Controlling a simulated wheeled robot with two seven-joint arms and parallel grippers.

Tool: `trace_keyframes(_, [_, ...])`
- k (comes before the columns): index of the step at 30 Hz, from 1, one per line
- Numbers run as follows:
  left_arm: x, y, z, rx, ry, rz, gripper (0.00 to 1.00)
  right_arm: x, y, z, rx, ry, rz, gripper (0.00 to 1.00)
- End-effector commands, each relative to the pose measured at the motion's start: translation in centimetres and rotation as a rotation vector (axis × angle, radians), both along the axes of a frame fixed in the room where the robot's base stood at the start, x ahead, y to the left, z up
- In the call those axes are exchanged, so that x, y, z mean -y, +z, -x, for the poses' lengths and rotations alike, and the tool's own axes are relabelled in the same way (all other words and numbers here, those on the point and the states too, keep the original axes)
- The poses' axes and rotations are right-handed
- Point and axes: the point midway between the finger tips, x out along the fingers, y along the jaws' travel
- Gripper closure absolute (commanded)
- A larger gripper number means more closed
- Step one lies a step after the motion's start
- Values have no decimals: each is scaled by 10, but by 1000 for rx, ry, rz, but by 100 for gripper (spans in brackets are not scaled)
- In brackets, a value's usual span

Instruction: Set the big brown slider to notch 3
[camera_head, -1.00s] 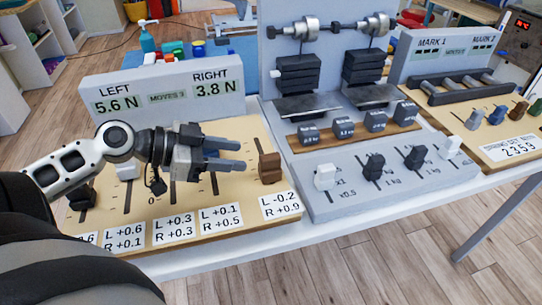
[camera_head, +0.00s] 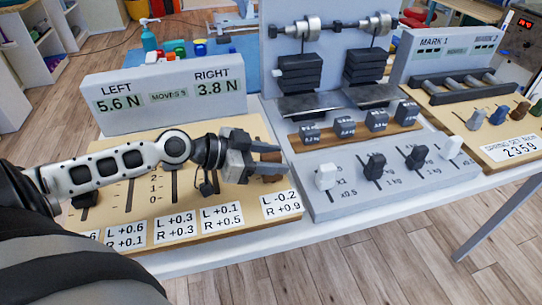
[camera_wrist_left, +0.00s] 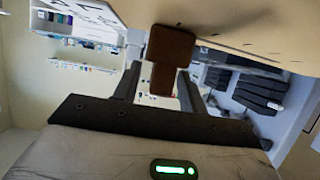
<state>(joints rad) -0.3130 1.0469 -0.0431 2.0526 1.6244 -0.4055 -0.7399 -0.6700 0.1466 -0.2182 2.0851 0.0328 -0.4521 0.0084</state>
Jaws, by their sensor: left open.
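The big brown slider (camera_head: 270,179) stands at the right end of the tan slider board, above the card reading L -0.2, R +0.9. My left gripper (camera_head: 281,158) is open and level with it, and its fingers partly hide the slider in the head view. In the left wrist view the brown slider (camera_wrist_left: 171,47) shows at the fingertips, with its lower part in the gap between the open fingers (camera_wrist_left: 158,82). I cannot tell whether they touch it. The slider's own notch marks are hidden by the gripper. My right gripper is not in view.
A grey panel (camera_head: 160,95) behind the board reads LEFT 5.6 N and RIGHT 3.8 N. A black slider (camera_head: 86,198) sits at the board's left. Right of the board is a grey console with a white knob (camera_head: 325,177), black knobs and hanging weights.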

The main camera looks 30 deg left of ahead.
Motion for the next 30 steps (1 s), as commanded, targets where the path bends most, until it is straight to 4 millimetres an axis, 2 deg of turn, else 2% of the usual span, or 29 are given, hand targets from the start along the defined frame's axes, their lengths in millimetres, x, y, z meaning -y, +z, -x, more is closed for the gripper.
trace_keyframes(2, [0, 0, 0, 0, 0, 0, 58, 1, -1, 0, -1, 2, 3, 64])
trace_keyframes(5, [0, 0, 0, 0, 0, 0, 83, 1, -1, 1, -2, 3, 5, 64])
trace_keyframes(6, [0, 0, 0, 0, 0, 0, 94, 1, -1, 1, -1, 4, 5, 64])
trace_keyframes(7, [0, 0, 0, 0, 0, 0, 100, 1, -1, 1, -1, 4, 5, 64])
trace_keyframes(12, [-2, -2, -2, 1, 1, -1, 100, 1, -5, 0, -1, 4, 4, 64])
trace_keyframes(18, [-21, -9, -19, 3, 3, -5, 100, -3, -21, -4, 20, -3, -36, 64])
trace_keyframes(24, [-34, -3, -29, 3, 2, -2, 100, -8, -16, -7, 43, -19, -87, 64])
trace_keyframes(30, [-35, 0, -29, 1, 1, 0, 100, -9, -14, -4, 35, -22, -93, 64])
